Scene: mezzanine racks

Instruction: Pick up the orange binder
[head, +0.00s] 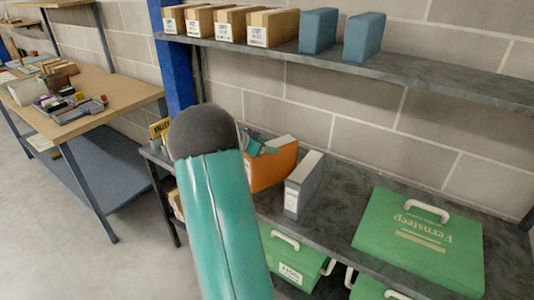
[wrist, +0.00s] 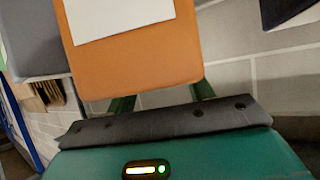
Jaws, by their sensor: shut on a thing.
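The orange binder (head: 272,168) stands on the grey shelf, partly hidden behind my teal arm in the head view. In the wrist view the orange binder (wrist: 135,60) fills the upper middle, with a white label on its face. My gripper (wrist: 160,100) is shut on it, with a dark green finger on either side of its lower edge. In the head view my gripper (head: 262,147) is at the binder's upper left, mostly hidden by my arm. I cannot tell whether the binder touches the shelf.
A grey binder (head: 304,184) stands close to the right of the orange one. A green case (head: 420,238) lies further right on the shelf (head: 345,208). Cartons and blue binders (head: 318,31) line the upper shelf. Green boxes (head: 290,262) sit below. A cluttered workbench (head: 120,98) stands left.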

